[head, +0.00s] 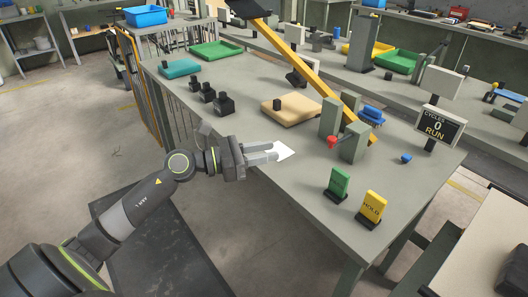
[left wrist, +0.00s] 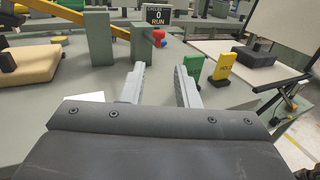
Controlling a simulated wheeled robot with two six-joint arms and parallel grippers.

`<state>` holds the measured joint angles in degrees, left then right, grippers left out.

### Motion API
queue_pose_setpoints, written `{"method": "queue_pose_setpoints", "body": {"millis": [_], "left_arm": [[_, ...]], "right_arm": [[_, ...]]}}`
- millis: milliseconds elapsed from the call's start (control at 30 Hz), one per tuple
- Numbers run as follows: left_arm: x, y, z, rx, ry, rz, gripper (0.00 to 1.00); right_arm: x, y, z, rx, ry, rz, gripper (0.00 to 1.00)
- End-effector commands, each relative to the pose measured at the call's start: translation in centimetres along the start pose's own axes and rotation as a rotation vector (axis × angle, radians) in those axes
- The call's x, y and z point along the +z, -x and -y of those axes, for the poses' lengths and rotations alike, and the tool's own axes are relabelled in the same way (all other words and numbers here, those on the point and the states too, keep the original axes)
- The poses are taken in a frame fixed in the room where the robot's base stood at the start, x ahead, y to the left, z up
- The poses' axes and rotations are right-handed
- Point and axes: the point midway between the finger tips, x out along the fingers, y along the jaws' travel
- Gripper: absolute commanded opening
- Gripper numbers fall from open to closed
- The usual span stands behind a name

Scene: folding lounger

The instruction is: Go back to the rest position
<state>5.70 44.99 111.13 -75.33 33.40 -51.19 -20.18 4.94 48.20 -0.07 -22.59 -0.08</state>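My left gripper (head: 272,151) is over the near left edge of the grey workbench (head: 390,185), with its fingers apart and nothing visible between them. In the left wrist view both fingers of the left gripper (left wrist: 160,76) show with a clear gap. A flat white patch (head: 285,152) lies on the bench by the fingertips; in the left wrist view this patch (left wrist: 85,97) is left of the fingers, apart from them. My right gripper is in neither view.
Beyond the gripper are a tan pad (head: 291,109), grey posts with a red knob (head: 332,141) and a slanting yellow bar (head: 310,68). A green sign (head: 338,184) and yellow sign (head: 373,207) stand nearer. A display (head: 440,126) reads "CYCLES 0 RUN".

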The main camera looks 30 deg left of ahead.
Motion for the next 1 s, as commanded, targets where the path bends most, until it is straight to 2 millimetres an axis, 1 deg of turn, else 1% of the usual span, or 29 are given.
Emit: {"method": "queue_pose_setpoints", "body": {"millis": [167,267,367,467,567,633,667,700,733,767,800,867,900,967,1000], "left_arm": [[0.0,0.0,0.0,0.0,0.0,0.0,0.28],[-0.1,0.0,-0.1,0.005,0.013,0.002,0.28],[-1.0,0.3,-1.3,0.042,0.118,0.02,0.28],[-3.5,1.1,-3.8,0.129,0.358,0.065,0.28],[-7.9,2.7,-6.7,0.265,0.684,0.135,0.28],[-12.0,4.4,-8.3,0.375,0.923,0.192,0.28],[-13.9,5.3,-8.8,0.425,1.023,0.217,0.28],[-16.5,6.5,-9.2,0.495,1.153,0.253,0.28],[-18.6,7.5,-9.4,0.549,1.247,0.28,0.28],[-20.6,8.5,-9.4,0.603,1.338,0.308,0.28],[-23.4,9.9,-9.2,0.678,1.455,0.346,0.28],[-27.4,12.1,-8.3,0.788,1.614,0.402,0.28],[-30.0,13.5,-7.4,0.864,1.714,0.44,0.28],[-33.8,15.7,-5.8,0.978,1.851,0.499,0.28],[-36.1,17.1,-4.3,1.055,1.935,0.539,0.28]], "right_arm": [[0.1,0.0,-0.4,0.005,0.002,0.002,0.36],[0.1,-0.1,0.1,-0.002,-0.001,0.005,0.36],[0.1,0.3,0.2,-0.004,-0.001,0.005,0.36],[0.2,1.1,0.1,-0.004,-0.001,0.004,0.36],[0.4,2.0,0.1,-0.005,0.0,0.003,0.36],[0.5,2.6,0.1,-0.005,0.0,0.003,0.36],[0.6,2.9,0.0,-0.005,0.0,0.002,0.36],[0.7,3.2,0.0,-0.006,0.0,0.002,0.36],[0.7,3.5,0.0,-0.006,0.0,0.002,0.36],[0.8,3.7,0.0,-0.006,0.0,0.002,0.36],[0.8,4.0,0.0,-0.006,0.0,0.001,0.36],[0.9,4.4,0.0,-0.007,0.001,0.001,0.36],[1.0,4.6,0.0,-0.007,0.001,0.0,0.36],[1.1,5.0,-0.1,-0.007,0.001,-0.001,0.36],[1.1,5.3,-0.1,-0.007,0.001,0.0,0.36]]}}
